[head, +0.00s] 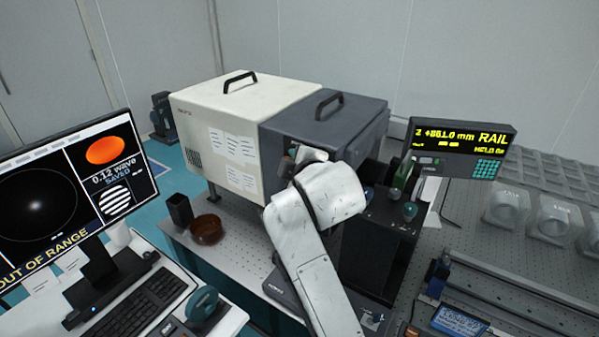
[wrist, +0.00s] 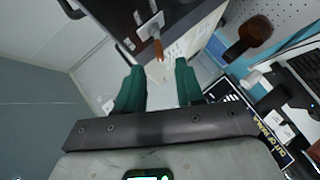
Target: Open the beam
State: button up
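In the wrist view my gripper (wrist: 160,77) is open, its two dark green fingers spread with nothing between them. Just beyond the fingertips, a small lever with an orange-brown grip (wrist: 157,49) sticks out from a silver plate (wrist: 150,27) on the dark housing (wrist: 120,18). The grip appears in line with the gap between the fingers and apart from both. In the head view my white arm reaches the front of the dark grey housing (head: 335,122), and its wrist hides most of the gripper and lever. The beam itself is not visible.
A cream housing (head: 240,105) adjoins the dark one. A brown bowl (head: 207,229) and black square cup (head: 180,210) stand on the perforated table at left. The monitor (head: 75,195) reads "OUT OF RANGE". A rail display (head: 458,147) stands at right.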

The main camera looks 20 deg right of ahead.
jog(key=v, duration=0.4)
jog(key=shift+s+r+b, duration=0.1)
jog(key=shift+s+b, duration=0.15)
jog(key=shift+b, duration=0.1)
jog(key=s+d+f+m+g+b, duration=0.1)
jog(key=s+d+f+m+g, duration=0.2)
jog(key=s+f, duration=0.65)
jog(key=s+d+f+m+g+b, duration=0.1)
jog(key=s+d+f+m+g, duration=0.3)
jog(key=f, duration=1)
jog(key=s+f+m+g, duration=0.2)
jog(key=s+f, duration=0.2)
jog(key=s, duration=0.4)
jog(key=s+d+f+m+g, duration=0.1)
jog(key=s+f+m+g, duration=0.1)
jog(key=s+f, duration=0.3)
jog(key=s+f+m+g+y+b, duration=0.1)
jog(key=s+f, duration=0.3)
jog(key=s, duration=0.9)
jog(key=shift+d+f+m+g, duration=0.15)
jog(key=shift+f+m+g, duration=0.1)
jog(key=shift+m+g, duration=0.25)
